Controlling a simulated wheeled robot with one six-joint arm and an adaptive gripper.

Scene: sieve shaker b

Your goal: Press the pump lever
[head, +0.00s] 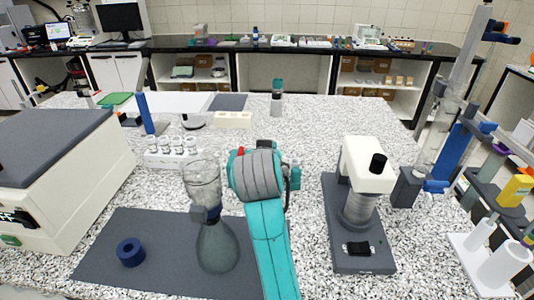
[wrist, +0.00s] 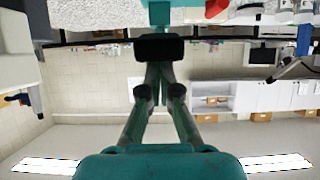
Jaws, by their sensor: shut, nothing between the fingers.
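I cannot tell for sure which part is the pump lever. A bottle with a teal top (head: 278,84) stands farther back, beyond my arm. A glass funnel and flask (head: 215,245) stand left of my arm. My gripper is hidden behind my arm in the head view. In the wrist view my gripper (wrist: 160,52) is shut and its fingers meet.
A large cream box with a grey lid (head: 45,145) stands at left. A white rack of small jars (head: 173,152) and a dark blue ring (head: 130,252) stand near the flask. A blue upright piece (head: 145,113) is behind. A stand with a blue clamp (head: 452,150) is at right.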

